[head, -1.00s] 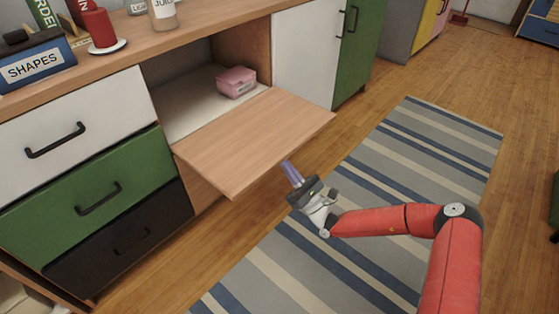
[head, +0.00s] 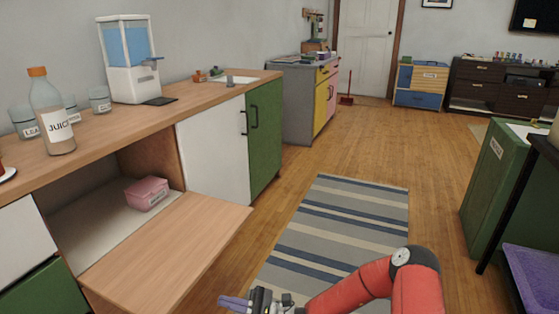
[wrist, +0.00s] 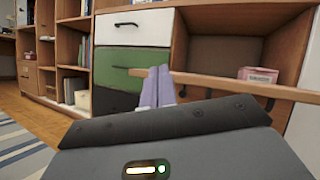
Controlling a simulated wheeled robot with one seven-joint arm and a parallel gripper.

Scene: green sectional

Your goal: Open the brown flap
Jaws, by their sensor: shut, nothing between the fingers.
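The brown flap (head: 165,255) hangs folded down and open, roughly level, in front of an open compartment in the wooden cabinet. In the wrist view the flap (wrist: 225,82) shows nearly edge-on, just beyond my fingers. My gripper (head: 234,302) is at the bottom of the head view, to the right of the flap's front edge. Its two purple fingers (wrist: 158,86) are together with nothing between them. Whether they touch the flap I cannot tell; in the head view they look apart from it.
A pink box (head: 147,193) sits inside the open compartment. A juice bottle (head: 52,115) and a drink dispenser (head: 130,60) stand on the countertop. White and green doors (head: 264,135) are right of the compartment. A striped rug (head: 335,225) and clear wooden floor lie to the right.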

